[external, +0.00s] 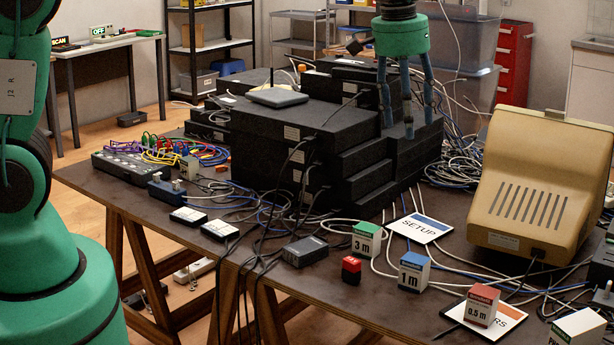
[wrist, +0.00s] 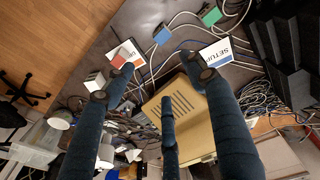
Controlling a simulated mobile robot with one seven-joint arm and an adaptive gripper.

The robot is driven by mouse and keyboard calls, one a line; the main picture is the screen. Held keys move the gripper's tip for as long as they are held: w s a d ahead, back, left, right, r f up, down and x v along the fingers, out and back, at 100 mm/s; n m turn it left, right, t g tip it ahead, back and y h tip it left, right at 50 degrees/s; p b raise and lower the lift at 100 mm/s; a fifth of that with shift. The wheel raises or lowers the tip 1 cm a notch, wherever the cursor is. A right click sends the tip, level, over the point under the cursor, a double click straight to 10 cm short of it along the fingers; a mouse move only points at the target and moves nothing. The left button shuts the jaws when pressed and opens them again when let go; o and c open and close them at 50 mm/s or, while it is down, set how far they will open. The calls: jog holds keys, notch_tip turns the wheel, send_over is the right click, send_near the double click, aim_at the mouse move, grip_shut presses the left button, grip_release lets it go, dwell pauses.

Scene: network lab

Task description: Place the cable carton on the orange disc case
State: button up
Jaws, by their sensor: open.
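The orange-edged disc case (external: 453,312) lies flat near the table's front right; its label ends in "RS". A red and white cable carton marked 0.5 m (external: 482,308) stands upright and appears to rest on the case, covering part of the label. In the wrist view the case (wrist: 130,48) is partly behind a fingertip. A blue 1 m carton (external: 413,272) and a green 3 m carton (external: 366,240) stand further left on the table. My gripper (external: 408,112) is open and empty, high above the table, by the black equipment stack and apart from the cartons.
A blue-edged SETUP case (external: 419,228) lies between the cartons and the beige monitor (external: 540,180). Another white carton (external: 580,328) stands at the right front. Black stacked units (external: 270,150) fill the middle. Loose cables spread across the table. A small red block (external: 351,270) sits near the front edge.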

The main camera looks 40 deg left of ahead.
jog(key=s+a+r+t, duration=0.1)
jog(key=s+a+r, duration=0.45)
jog(key=a, duration=0.45)
jog(key=s+a+r+t, duration=0.1)
jog(key=s+a+r, duration=0.5)
jog(key=a, duration=0.4)
jog(key=s+a+r+t, duration=0.2)
jog(key=s+a, duration=1.2)
jog(key=s, duration=0.5)
jog(key=shift+a+y, duration=0.15)
jog(key=shift+y, duration=0.25)
